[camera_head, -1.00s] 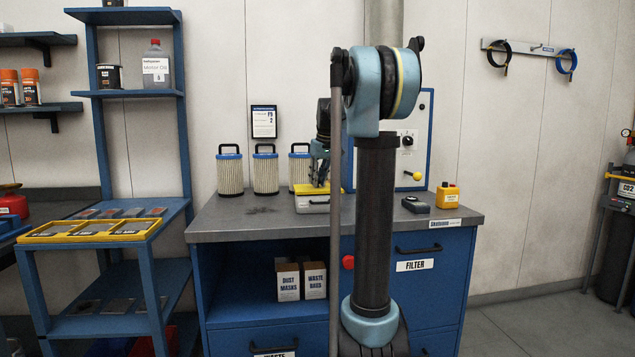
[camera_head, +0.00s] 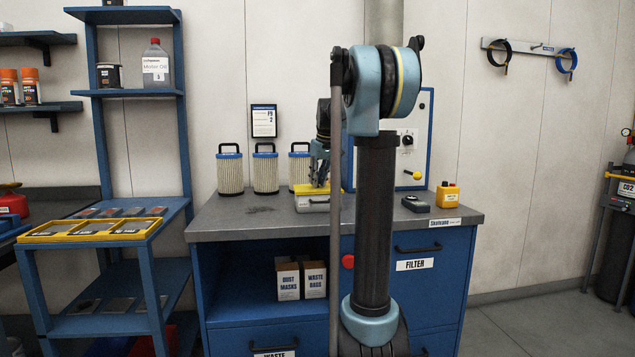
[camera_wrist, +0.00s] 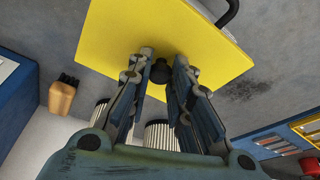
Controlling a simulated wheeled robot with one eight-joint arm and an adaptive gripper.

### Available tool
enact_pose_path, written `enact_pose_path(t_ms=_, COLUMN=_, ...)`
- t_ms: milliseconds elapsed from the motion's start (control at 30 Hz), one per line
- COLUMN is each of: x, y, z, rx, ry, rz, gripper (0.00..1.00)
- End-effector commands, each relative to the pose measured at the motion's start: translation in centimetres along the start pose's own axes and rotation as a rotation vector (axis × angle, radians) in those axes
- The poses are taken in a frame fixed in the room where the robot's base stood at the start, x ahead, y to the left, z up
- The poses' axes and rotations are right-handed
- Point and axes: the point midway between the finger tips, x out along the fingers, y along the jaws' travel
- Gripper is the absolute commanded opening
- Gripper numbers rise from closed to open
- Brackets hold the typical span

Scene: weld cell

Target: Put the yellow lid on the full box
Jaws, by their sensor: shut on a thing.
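The yellow lid (camera_head: 305,188) is a flat square plate, and it fills the top of the wrist view (camera_wrist: 165,30). My gripper (camera_head: 319,184) points down onto it, and in the wrist view the fingers (camera_wrist: 160,72) are shut on the lid's small dark knob. A low pale grey box (camera_head: 313,204) stands on the workbench directly under the lid. The lid is at the box's top, but I cannot tell whether it rests on the rim or hovers just above. The box's contents are hidden. A dark curved handle (camera_wrist: 230,12) shows past the lid's edge.
The grey workbench top (camera_head: 235,222) is clear at left. Several pleated filters (camera_head: 266,172) stand behind the box along the wall. A blue shelf with a yellow tray (camera_head: 45,238) is at left.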

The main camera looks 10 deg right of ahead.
Motion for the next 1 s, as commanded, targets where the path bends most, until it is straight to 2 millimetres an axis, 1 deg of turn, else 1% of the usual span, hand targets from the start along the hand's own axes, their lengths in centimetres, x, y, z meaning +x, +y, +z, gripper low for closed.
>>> enact_pose_path(t_ms=267, x=-0.01, y=0.0, z=0.0, rx=0.0, ry=0.0, rz=0.0, gripper=0.0)
enact_pose_path(t_ms=300, x=-0.01, y=0.0, z=0.0, rx=0.0, ry=0.0, rz=0.0, gripper=0.28)
enact_pose_path(t_ms=367, x=-0.01, y=0.0, z=0.0, rx=0.0, ry=0.0, rz=0.0, gripper=0.42)
enact_pose_path(t_ms=600, x=0.0, y=0.0, z=0.0, rx=0.0, ry=0.0, rz=0.0, gripper=0.43)
enact_pose_path(t_ms=633, x=0.0, y=0.0, z=0.0, rx=0.0, ry=0.0, rz=0.0, gripper=0.45)
enact_pose_path(t_ms=700, x=0.0, y=0.0, z=0.0, rx=0.0, ry=0.0, rz=0.0, gripper=0.58)
enact_pose_path(t_ms=733, x=0.0, y=0.0, z=0.0, rx=0.0, ry=0.0, rz=0.0, gripper=0.62)
enact_pose_path(t_ms=1000, x=0.0, y=0.0, z=0.0, rx=0.0, ry=0.0, rz=0.0, gripper=0.63)
